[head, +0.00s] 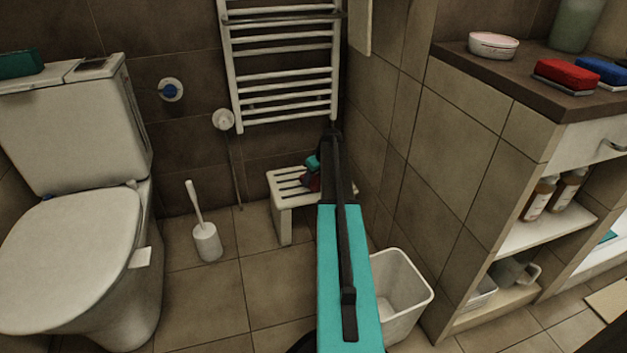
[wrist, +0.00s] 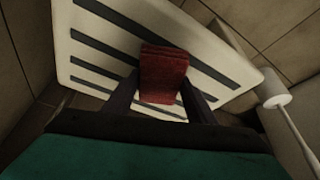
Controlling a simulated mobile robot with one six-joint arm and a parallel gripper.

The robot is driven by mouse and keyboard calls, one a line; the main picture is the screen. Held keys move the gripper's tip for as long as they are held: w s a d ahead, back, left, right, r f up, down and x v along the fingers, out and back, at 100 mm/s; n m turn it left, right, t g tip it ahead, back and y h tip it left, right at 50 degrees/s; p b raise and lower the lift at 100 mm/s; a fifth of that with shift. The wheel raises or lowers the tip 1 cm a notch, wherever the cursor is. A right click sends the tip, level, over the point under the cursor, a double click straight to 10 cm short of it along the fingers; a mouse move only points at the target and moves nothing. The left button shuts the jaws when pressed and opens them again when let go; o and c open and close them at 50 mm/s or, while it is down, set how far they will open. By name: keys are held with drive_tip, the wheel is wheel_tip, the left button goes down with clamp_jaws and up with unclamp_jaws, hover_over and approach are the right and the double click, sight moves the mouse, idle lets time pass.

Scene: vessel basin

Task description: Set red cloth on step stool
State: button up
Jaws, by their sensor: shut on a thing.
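The red cloth (wrist: 164,70) is a folded dark red bundle between the two dark fingers of my gripper (wrist: 160,98) in the wrist view. The gripper is shut on it. The white slatted step stool (wrist: 95,48) lies right behind the cloth in that view. In the head view the stool (head: 283,198) stands below the towel rail, and a bit of the red cloth (head: 311,181) shows at its top, partly hidden by my arm. I cannot tell whether the cloth touches the slats.
A toilet (head: 75,250) stands left, with a toilet brush (head: 206,240) beside it. A white bin (head: 405,290) stands right of my arm. A tiled shelf unit (head: 490,150) carries a bowl (head: 493,45), a red item (head: 567,75) and a blue item (head: 603,71).

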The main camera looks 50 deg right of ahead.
drive_tip(key=shift+f, duration=0.1)
drive_tip(key=o, duration=1)
drive_tip(key=p+v, duration=0.4)
drive_tip(key=v, duration=0.8)
drive_tip(key=shift+p, duration=0.4)
